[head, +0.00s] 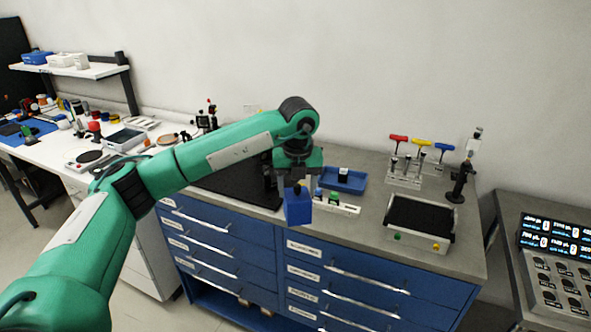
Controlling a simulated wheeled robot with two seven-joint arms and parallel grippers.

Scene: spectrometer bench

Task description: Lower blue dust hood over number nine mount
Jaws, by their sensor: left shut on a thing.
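A blue box-like hood (298,207) hangs below my left gripper (296,184) in the head view. The left gripper points down and is shut on the top of the hood, above the front part of the grey bench top. The arm comes in from the left and covers part of the bench. A black breadboard (238,188) lies on the bench to the left of the hood, partly hidden by the arm. Mounts behind the hood are partly hidden, and I cannot read a number nine on any of them. My right gripper is not in view.
A blue tray (352,181) and a white rack with small coloured items (337,207) stand right of the hood. A black-topped tray (421,222), hex-key stand (404,178) and black post mount (461,181) are further right. A control panel (556,262) stands at the far right.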

